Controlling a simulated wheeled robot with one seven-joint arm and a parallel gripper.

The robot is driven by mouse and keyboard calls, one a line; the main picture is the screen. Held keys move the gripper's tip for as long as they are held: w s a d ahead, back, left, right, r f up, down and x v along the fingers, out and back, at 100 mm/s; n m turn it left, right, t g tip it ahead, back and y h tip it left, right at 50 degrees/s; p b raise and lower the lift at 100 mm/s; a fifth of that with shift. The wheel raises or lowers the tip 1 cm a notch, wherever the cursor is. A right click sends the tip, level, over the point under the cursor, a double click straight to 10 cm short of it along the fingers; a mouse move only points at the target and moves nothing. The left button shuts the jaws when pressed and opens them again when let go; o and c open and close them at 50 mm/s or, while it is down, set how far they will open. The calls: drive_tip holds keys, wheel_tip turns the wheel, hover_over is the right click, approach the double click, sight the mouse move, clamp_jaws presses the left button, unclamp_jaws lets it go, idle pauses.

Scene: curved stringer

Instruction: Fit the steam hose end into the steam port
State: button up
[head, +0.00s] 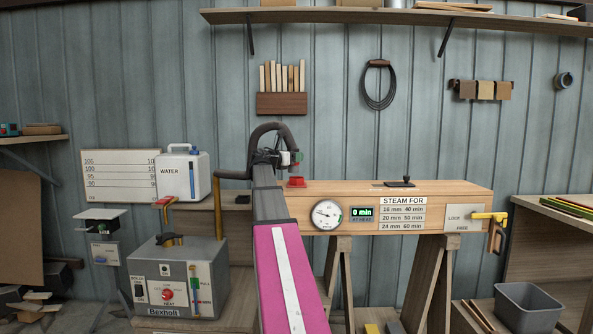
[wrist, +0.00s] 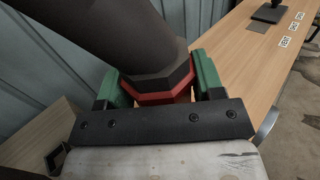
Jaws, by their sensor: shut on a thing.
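The steam hose (head: 277,127) is thick and dark; it arches from the boiler side over to my gripper (head: 291,159). My gripper is shut on the hose end. In the wrist view the green fingers (wrist: 160,88) stand on either side of the hose end (wrist: 155,75), a dark faceted collar with a red band below it. The red steam port (head: 296,182) sits on top of the wooden steam box (head: 380,193), near its left end. The hose end is just above the port in the head view; the wrist view hides what lies below the red band.
The boiler (head: 178,277) stands at lower left, with a white water can (head: 183,175) behind it. The box carries a gauge (head: 326,215) and a display (head: 362,213); a dark handle (head: 400,182) is on its top. The box top right of the port is mostly clear.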

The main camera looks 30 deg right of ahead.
sight(297, 167)
drive_tip(key=shift+d+f, duration=0.65)
drive_tip(key=shift+d, duration=0.25)
drive_tip(key=shift+f, duration=1.9)
drive_tip(key=o, duration=1)
drive_tip(key=shift+f, duration=0.1)
drive_tip(key=v, duration=1.2)
